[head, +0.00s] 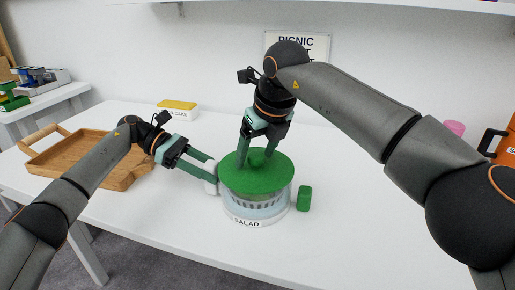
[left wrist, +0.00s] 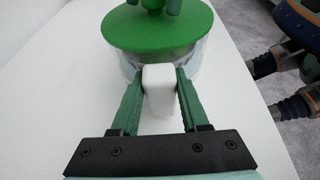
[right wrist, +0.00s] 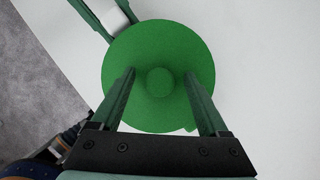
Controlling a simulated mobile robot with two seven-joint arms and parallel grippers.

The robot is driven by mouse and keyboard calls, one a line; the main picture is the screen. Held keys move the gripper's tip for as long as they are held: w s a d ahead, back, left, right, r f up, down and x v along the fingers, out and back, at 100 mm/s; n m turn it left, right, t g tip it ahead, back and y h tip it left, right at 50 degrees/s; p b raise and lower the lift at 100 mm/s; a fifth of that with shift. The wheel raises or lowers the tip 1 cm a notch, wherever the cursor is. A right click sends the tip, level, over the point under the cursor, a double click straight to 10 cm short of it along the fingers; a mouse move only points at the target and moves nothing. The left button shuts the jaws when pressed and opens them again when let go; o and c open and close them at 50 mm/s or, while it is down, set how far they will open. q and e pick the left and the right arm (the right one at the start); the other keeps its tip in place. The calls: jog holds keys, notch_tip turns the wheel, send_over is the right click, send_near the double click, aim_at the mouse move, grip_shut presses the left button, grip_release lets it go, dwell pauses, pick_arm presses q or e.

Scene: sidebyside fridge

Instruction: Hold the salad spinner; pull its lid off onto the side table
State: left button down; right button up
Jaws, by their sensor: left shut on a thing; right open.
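The salad spinner (head: 256,206) stands upright on the white table, with a clear body and a label reading SALAD. Its green lid (head: 240,180) sits on top and also fills the right wrist view (right wrist: 160,45). A white handle (left wrist: 158,92) sticks out of the spinner's side. My left gripper (left wrist: 158,90) is shut on this handle. My right gripper (right wrist: 159,80) points down over the lid. Its open fingers stand on both sides of the round green knob (right wrist: 160,82), with gaps between them and the knob. A green block (head: 304,198) shows at the spinner's right side.
A wooden tray (head: 122,178) with handles lies on the table at left. A yellow-lidded cake box (head: 178,110) stands behind it. A small side table (head: 50,93) with boxes is at far left. An orange jug (head: 506,150) and pink item (head: 455,127) stand at right.

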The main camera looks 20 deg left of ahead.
jog(key=shift+c, duration=0.2)
grip_shut()
dwell(0.8)
